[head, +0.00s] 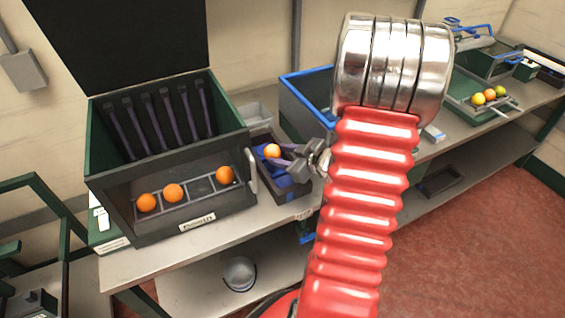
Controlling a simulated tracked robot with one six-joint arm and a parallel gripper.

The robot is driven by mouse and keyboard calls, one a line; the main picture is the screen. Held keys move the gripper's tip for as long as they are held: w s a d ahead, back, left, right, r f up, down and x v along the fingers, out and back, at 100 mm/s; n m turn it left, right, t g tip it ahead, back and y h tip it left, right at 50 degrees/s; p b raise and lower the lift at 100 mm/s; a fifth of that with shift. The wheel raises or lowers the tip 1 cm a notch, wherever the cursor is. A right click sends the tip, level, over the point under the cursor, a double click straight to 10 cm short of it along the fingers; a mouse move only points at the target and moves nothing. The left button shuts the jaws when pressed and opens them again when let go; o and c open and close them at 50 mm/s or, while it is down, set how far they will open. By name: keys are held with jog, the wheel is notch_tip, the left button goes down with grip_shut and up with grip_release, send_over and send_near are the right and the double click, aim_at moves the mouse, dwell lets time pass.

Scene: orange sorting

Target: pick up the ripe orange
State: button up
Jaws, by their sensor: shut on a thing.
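My gripper (279,158) reaches left from my red arm, over a small dark bin with blue inside (296,189). Part of the bin and of the fingers is hidden behind the orange and the gripper. Three other oranges lie in a row in the large dark green-sided box on the left: one at the left (147,203), one in the middle (173,193) and one at the right (224,175).
The large open box (150,240) has a raised black lid and purple slats. A blue-rimmed bin (300,105) stands behind my arm. A green tray (470,112) with orange, yellow and green fruit is at the far right. A metal bowl (240,273) sits on the lower shelf.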

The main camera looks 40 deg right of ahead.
notch_tip(320, 180, up, 14)
jog(key=shift+f, duration=0.25)
dwell(1.0)
